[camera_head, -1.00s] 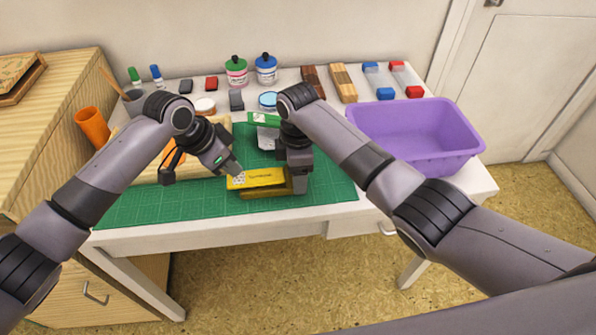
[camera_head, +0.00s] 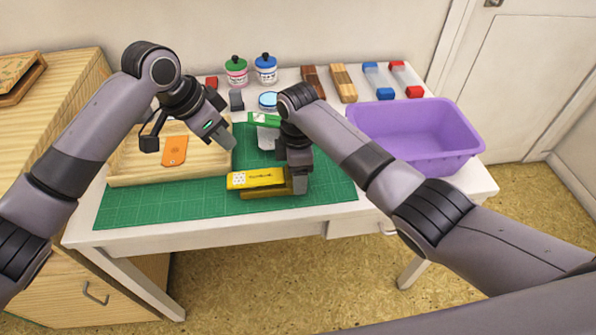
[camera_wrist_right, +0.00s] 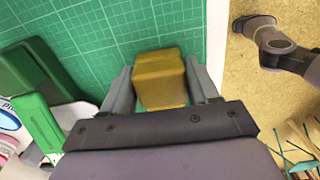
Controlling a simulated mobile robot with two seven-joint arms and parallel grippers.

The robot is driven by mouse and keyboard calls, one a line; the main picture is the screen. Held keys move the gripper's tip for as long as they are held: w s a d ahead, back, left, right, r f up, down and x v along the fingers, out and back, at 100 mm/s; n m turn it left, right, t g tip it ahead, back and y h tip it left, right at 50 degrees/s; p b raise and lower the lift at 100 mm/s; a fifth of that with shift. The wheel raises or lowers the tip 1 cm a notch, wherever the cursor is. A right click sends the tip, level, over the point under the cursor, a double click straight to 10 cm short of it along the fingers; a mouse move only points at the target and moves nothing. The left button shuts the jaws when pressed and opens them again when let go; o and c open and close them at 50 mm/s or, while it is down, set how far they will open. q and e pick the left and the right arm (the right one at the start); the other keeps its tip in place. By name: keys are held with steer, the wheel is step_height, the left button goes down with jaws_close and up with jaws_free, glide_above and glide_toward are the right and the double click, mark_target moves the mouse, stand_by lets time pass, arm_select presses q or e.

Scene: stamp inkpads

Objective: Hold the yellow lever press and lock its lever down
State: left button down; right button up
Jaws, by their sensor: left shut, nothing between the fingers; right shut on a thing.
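The yellow lever press (camera_head: 258,180) lies on the green cutting mat (camera_head: 150,208) near the table's front edge. Its lever lies low, close along the base; I cannot tell whether a catch holds it. My right gripper (camera_head: 298,184) is shut on the right end of the press. In the right wrist view the yellow end (camera_wrist_right: 160,80) sits between both fingers of the right gripper (camera_wrist_right: 163,92). My left gripper (camera_head: 226,142) is shut and empty, above and to the left of the press, clear of it, over the wooden tray's right edge.
A wooden tray (camera_head: 125,168) with an orange item (camera_head: 174,150) stands at the left. A green press (camera_head: 264,119) is behind my right gripper. A purple bin (camera_head: 430,155) stands at the right. Ink bottles, inkpads and wooden blocks line the back. The mat left of the press is free.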

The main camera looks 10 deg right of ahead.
arm_select(q)
steer(key=shift+r, duration=0.5)
arm_select(e)
steer(key=o, duration=1.2)
steer(key=shift+o, duration=0.2)
steer(key=shift+r, duration=0.1)
step_height(320, 180, up, 12)
